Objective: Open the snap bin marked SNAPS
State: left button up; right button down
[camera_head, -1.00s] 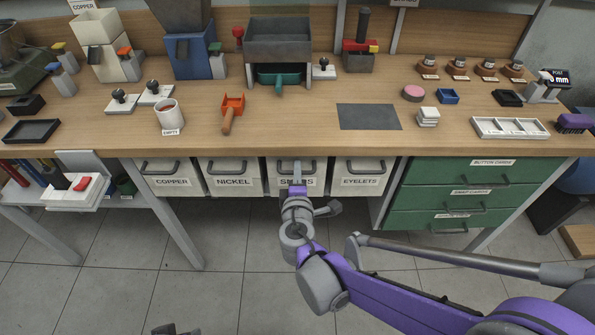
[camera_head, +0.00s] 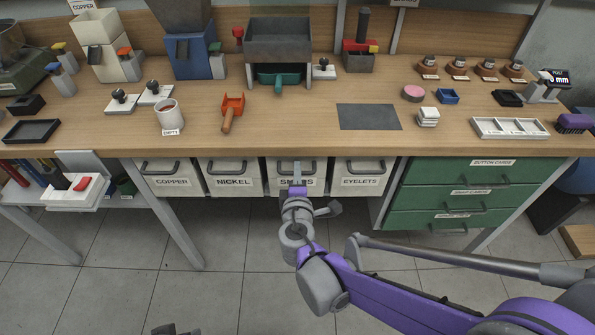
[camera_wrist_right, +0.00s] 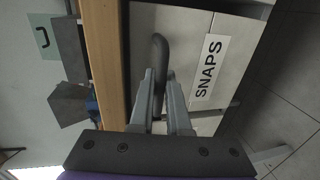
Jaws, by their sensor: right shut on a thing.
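The SNAPS bin (camera_head: 318,184) is a white bin with a dark bar handle (camera_head: 312,167), under the bench between the NICKEL and EYELETS bins. My right gripper (camera_head: 297,170) is in front of it and hides part of its label. In the right wrist view the SNAPS bin front (camera_wrist_right: 190,25) shows its full label, and my right gripper (camera_wrist_right: 160,75) has its two fingers closed around the dark handle (camera_wrist_right: 160,50). The bin front looks about level with its neighbours. My left gripper is not clearly seen; a small dark part shows at the bottom edge of the head view.
The NICKEL bin (camera_head: 233,178) and EYELETS bin (camera_head: 361,177) stand on either side, with the COPPER bin (camera_head: 170,178) farther left. Green drawers (camera_head: 455,197) are at right. The wooden bench top (camera_head: 300,140) overhangs the bins. The tiled floor (camera_head: 220,270) in front is mostly clear.

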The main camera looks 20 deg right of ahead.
jog(key=s+a+f+b, duration=0.2)
jog(key=s+f, duration=0.4)
jog(key=s, duration=0.3)
jog(key=shift+a+f, duration=0.25)
jog(key=shift+a, duration=0.05)
jog(key=shift+s, duration=0.15)
dwell(0.3)
jog(key=c, duration=1.2)
grip_release()
